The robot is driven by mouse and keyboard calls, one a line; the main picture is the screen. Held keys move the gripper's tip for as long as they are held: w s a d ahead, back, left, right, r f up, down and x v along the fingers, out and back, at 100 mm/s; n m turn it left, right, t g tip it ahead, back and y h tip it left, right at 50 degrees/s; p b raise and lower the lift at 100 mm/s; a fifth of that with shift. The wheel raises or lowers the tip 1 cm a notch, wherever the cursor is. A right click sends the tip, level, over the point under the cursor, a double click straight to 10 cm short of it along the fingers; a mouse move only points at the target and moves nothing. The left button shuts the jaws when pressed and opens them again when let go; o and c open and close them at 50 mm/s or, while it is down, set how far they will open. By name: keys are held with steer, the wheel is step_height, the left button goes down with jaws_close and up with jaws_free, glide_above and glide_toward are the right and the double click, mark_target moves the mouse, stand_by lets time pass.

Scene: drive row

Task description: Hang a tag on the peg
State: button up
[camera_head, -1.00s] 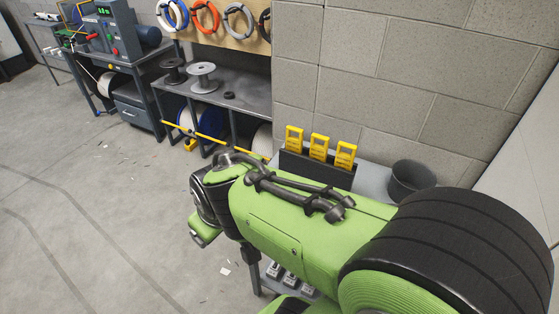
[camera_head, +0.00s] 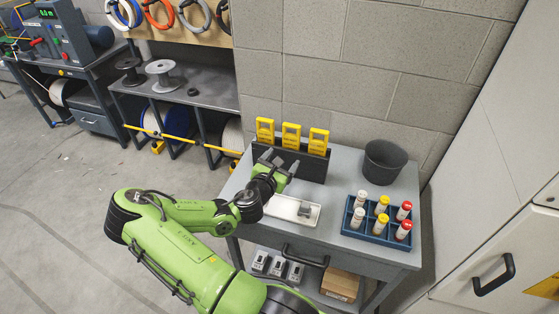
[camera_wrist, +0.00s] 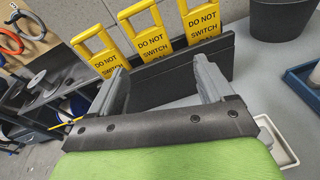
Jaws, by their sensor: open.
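Three yellow tags stand in a row in a black holder (camera_head: 312,163) at the back of the grey bench. They are the left tag (camera_head: 265,130), the middle tag (camera_head: 291,135) and the right tag (camera_head: 319,141). In the wrist view the left tag (camera_wrist: 98,50), middle tag (camera_wrist: 148,35) and right tag (camera_wrist: 201,20) read "DO NOT SWITCH". My gripper (camera_head: 279,162) is open and empty, in front of the holder and apart from the tags. Its fingers (camera_wrist: 163,80) point toward them in the wrist view. I cannot make out a peg.
On the bench are a white tray (camera_head: 279,207) with a small grey item, a blue rack (camera_head: 386,240) of capped bottles, and a dark bin (camera_head: 383,162). A block wall rises behind. A cabinet (camera_head: 500,245) bounds the right. A control-panel machine (camera_head: 62,40) stands far left; floor there is open.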

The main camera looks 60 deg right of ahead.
mark_target(291, 141)
steer(key=d+n+p, duration=0.1)
steer(key=d, duration=0.2)
steer(key=w+d+f+n+p, duration=0.1)
steer(key=d, duration=0.3)
steer(key=w+d+f+n+t+p, duration=0.1)
steer(key=d, duration=0.3)
steer(key=shift+w+d+p, duration=0.15)
steer(key=shift+p, duration=0.15)
steer(key=shift+c, duration=0.2)
steer(key=c, duration=0.7)
steer(key=shift+c, duration=0.2)
steer(key=shift+r, duration=0.15)
step_height(291, 141, up, 5)
steer(key=p, duration=0.4)
steer(key=shift+f+p, duration=0.2)
steer(key=shift+p, duration=0.2)
steer(key=shift+f, duration=0.1)
